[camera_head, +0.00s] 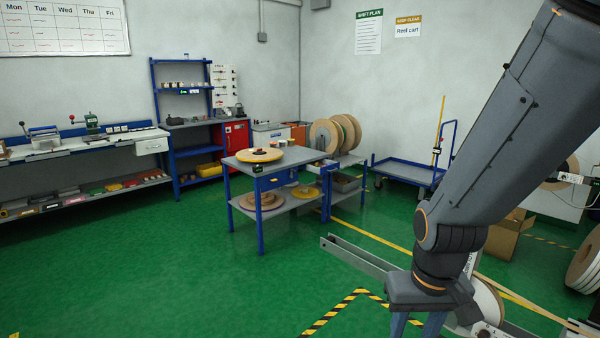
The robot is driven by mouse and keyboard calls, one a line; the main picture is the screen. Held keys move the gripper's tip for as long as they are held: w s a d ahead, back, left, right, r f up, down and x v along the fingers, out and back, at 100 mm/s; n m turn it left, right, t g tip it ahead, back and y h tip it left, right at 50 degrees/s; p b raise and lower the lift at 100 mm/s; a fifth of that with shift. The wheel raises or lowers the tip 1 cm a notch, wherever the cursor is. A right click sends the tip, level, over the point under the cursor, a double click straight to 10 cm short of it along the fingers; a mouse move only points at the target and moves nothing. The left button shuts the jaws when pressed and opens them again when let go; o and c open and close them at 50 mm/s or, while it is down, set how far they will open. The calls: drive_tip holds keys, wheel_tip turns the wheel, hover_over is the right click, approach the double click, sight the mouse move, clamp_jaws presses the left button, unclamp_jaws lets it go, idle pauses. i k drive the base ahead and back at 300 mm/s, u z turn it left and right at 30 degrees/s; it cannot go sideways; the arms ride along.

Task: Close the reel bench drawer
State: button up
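The reel bench (295,157), a grey-topped table with blue legs, stands mid-room with a yellow reel (259,155) on top. A blue drawer (275,182) shows under its top; it is small in the picture, and I cannot tell how far it is pulled out. My gripper (417,331) is at the bottom edge, right of centre, nearer the camera than the bench and well away from it. Its two fingers stand apart with floor showing between them; the fingertips are cut off by the frame.
Reels (262,200) lie on the bench's lower shelf. A blue cart (405,171) stands behind right. A grey rail (360,258) lies between my gripper and the bench. A workbench with a white drawer (151,146) lines the left wall. Green floor at front left is clear.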

sight(335, 166)
drive_tip(key=u, duration=0.75)
drive_tip(key=i, duration=4.4)
drive_tip(key=z, duration=2.55)
drive_tip(key=i, duration=1.6)
